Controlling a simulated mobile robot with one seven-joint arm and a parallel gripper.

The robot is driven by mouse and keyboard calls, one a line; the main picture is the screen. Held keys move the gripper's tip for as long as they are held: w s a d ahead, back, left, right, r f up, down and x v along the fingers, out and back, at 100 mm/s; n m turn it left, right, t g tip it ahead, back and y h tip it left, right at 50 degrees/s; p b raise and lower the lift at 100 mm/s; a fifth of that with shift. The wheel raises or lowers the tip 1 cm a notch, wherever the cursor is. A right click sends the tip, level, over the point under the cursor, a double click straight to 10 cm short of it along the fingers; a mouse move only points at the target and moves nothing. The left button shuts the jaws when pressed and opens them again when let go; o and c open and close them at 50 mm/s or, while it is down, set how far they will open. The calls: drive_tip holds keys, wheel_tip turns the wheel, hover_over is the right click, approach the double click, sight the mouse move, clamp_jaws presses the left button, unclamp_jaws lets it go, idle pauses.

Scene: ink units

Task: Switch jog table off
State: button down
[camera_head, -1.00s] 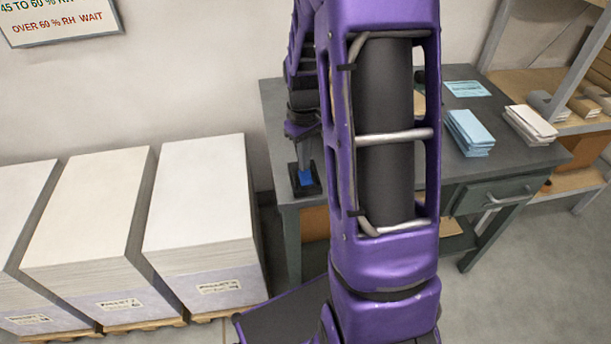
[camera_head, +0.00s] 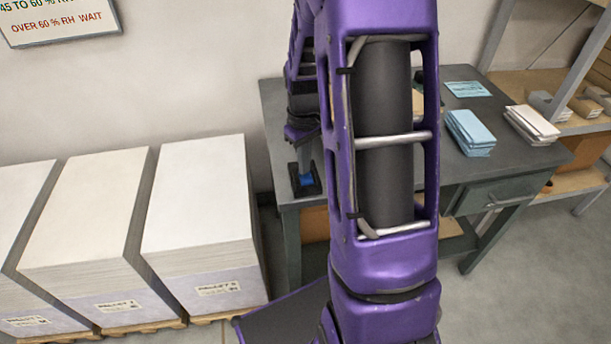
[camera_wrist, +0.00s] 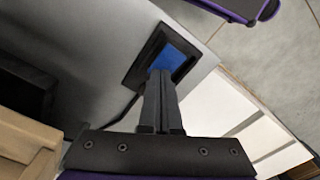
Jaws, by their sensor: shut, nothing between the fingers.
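A small black switch plate with a blue part (camera_head: 307,181) sits at the left end of the dark grey bench. In the wrist view the blue part (camera_wrist: 181,58) shows inside the black frame, just beyond the fingertips. My gripper (camera_head: 305,168) is shut and empty, pointing down at this plate. In the wrist view my gripper (camera_wrist: 160,75) has its two fingers together, with the tips over the near edge of the blue part. Whether they touch it I cannot tell. The fingers hide part of the blue surface, and no marking on it is readable.
The grey bench (camera_head: 480,165) holds blue paper stacks (camera_head: 469,132), white paper stacks (camera_head: 531,125) and a light blue sheet (camera_head: 467,89). Tall white paper stacks (camera_head: 205,200) on pallets stand to the left. Shelves (camera_head: 555,80) stand at right. My arm hides the bench's middle.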

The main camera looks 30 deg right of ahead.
drive_tip(key=shift+r, duration=0.1)
wheel_tip(320, 180, up, 7)
drive_tip(key=p, duration=0.5)
idle(0.6)
